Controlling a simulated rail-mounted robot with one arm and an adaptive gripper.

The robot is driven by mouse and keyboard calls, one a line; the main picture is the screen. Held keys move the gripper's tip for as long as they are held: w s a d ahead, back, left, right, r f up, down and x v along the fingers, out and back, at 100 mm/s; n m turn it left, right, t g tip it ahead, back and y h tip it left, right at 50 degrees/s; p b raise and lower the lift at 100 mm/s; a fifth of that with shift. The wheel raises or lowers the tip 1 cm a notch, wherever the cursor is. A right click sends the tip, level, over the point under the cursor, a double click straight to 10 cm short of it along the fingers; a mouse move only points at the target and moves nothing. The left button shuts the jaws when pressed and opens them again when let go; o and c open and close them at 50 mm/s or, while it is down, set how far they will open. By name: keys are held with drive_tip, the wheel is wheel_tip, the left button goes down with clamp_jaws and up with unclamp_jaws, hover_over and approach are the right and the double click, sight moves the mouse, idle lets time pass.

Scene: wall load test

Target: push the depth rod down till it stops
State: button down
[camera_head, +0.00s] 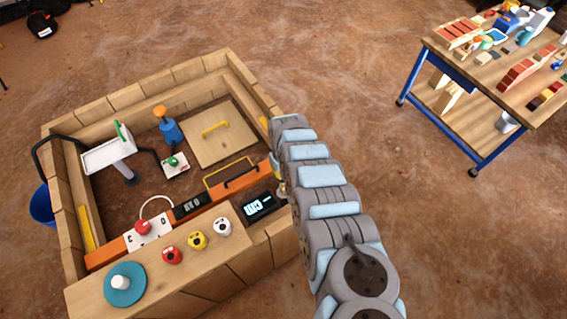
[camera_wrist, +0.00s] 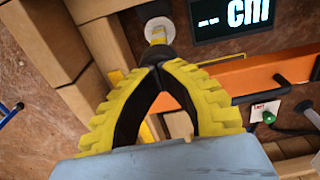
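The depth rod (camera_wrist: 158,35) shows in the wrist view as a short yellow stem over a round pale disc (camera_wrist: 163,27), with a dark knob at its near end. My gripper (camera_wrist: 153,66) has its yellow-padded fingers brought together at the tips, right at the dark knob. I cannot tell whether the tips press on the knob or only overlap it. A black display (camera_wrist: 235,17) with large white characters is beside the rod; it also shows in the head view (camera_head: 258,206). In the head view my arm hides the gripper and most of the rod.
A wooden-walled pit (camera_head: 150,90) holds a hatch with a yellow handle (camera_head: 215,129), a blue post with an orange top (camera_head: 168,128) and a white tray (camera_head: 108,152). Several coloured knobs and a teal disc (camera_head: 125,284) line the front ledge. A blue-framed table (camera_head: 440,68) stands apart at right.

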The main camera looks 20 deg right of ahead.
sight(283, 187)
drive_tip(key=shift+f+b, duration=4.7)
drive_tip(key=shift+f, duration=1.3)
drive_tip(key=shift+r, duration=0.15)
wheel_tip(283, 187, up, 10)
drive_tip(key=p, duration=1)
